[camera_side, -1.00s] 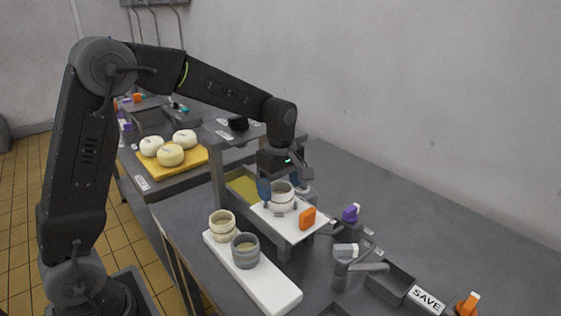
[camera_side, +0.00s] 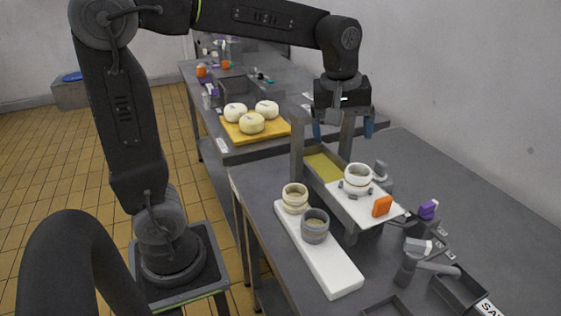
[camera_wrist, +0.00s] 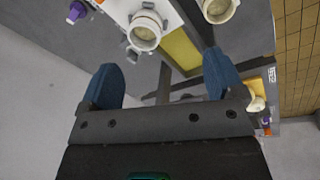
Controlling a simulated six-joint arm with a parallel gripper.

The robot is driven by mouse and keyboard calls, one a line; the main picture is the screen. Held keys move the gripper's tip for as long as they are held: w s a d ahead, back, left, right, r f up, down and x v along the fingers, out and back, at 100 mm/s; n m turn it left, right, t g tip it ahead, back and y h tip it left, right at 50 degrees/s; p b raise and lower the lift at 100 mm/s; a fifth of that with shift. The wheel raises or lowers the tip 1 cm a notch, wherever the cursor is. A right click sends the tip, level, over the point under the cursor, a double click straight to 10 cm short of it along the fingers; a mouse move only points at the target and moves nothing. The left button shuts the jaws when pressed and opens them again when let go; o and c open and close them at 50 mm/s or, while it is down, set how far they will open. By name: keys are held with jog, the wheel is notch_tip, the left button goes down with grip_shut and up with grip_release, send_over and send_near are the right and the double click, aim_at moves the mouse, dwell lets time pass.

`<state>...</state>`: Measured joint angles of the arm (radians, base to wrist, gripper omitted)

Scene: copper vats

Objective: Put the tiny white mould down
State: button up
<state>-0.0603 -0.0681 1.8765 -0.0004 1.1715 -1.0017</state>
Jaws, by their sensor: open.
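The tiny white mould (camera_side: 357,179) stands upright on the white plate (camera_side: 372,208) of a raised stand, among small dark pegs. It also shows in the wrist view (camera_wrist: 145,31), near the top edge, beyond the fingertips. My gripper (camera_side: 343,128) is open and empty, above and behind the mould and clear of it. In the wrist view my gripper's two blue fingers (camera_wrist: 164,82) are wide apart with nothing between them.
A cream mould (camera_side: 295,197) and a grey mould (camera_side: 315,226) stand on a white board (camera_side: 334,267) at the front. An orange block (camera_side: 382,206) sits on the stand's plate. A grey tap-like fitting (camera_side: 418,260) is at right. Cheeses on a yellow board (camera_side: 278,128) lie behind.

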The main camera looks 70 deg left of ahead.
jog(key=s+d+f+m+t, duration=0.1)
jog(key=s+m+t, duration=0.1)
jog(key=s+m, duration=0.4)
jog(key=s+d+f+m+t, duration=0.1)
jog(key=s+f+m, duration=0.1)
jog(key=s+m, duration=0.4)
jog(key=s, duration=0.3)
jog(key=shift+t, duration=0.4)
